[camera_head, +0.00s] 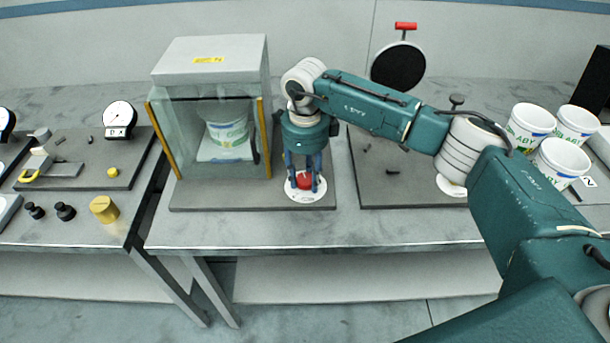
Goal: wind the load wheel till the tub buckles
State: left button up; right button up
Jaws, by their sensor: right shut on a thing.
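The load wheel appears as a red knob (304,181) on a round white disc (304,192) on the grey base plate, right of a clear-sided press cabinet (211,60). My right gripper (304,184) points down and is shut on the red knob. A white tub (228,130) with green and blue print stands upright inside the cabinet, on a pale platform (226,152). The tub's wall looks straight, with no buckle that I can make out. The cabinet's top hides whatever is above the tub. My left gripper is not in view.
Several similar tubs (559,163) stand at the right. At the left are a dial gauge (119,118), a yellow cylinder (104,209) and black weights (65,211). The table's front strip (300,232) is clear.

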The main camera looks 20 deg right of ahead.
jog(key=shift+w+a+r+m+b, duration=0.1)
jog(key=shift+w+a+m+b, duration=0.05)
jog(key=shift+m+b, duration=0.6)
jog(key=shift+m, duration=0.15)
jog(key=m+b, duration=0.1)
jog(key=m, duration=0.2)
jog(key=shift+b, duration=0.4)
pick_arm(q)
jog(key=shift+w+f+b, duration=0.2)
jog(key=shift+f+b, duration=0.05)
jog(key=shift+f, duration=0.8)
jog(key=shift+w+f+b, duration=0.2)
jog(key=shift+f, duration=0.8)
pick_arm(e)
jog(key=shift+w+r+m, duration=0.15)
jog(key=shift+r+m, duration=0.05)
jog(key=shift+m, duration=0.8)
jog(key=o, duration=0.9)
jog(key=shift+o, duration=1.1)
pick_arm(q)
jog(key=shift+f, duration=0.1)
pick_arm(e)
jog(key=shift+f, duration=0.15)
